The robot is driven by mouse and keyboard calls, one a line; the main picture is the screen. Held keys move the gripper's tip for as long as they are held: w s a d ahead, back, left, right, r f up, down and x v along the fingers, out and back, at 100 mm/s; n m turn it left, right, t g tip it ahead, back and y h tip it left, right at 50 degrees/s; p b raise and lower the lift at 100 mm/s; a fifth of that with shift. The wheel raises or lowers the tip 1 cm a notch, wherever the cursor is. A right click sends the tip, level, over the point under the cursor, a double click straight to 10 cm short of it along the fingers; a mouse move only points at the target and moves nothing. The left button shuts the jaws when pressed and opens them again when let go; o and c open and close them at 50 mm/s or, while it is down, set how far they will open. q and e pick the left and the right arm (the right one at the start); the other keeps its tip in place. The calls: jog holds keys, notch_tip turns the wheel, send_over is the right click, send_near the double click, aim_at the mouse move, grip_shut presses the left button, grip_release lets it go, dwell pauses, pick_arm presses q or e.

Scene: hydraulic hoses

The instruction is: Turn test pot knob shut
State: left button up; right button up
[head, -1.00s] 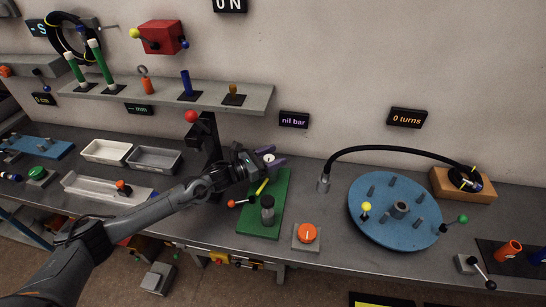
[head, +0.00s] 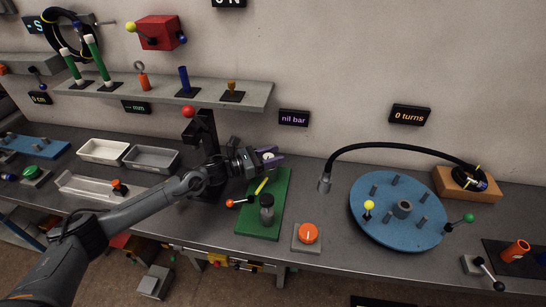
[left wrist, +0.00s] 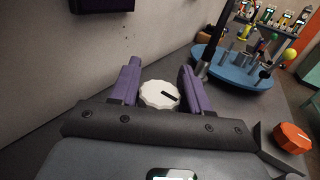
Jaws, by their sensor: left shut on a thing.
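The white round knob (left wrist: 159,94) with a black pointer mark sits between the purple fingers of my left gripper (left wrist: 160,88) in the left wrist view. The pointer lies aslant, towards the lower right there. In the head view my left gripper (head: 271,158) is shut on the knob (head: 268,155), which is mostly hidden by the fingers. It is at the back end of the green board (head: 284,196). A grey cylinder with a dark cap (head: 267,210) stands on that board, with a yellow-handled lever (head: 261,186) and an orange-knobbed lever (head: 230,203). My right gripper is not in view.
The "nil bar" display (head: 294,118) is on the wall behind. An orange knob on a grey block (head: 308,234) stands in front to the right. A blue disc with pegs (head: 375,226) and a black hose (head: 390,147) are further right. A grey shelf (head: 150,96) hangs at left.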

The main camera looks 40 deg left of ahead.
pick_arm(q)
jog(key=o, duration=1)
jog(key=shift+c, duration=0.2)
jog(key=shift+p+v, duration=0.35)
jog(key=shift+v, duration=3.4)
jog(key=shift+s+r, duration=0.1)
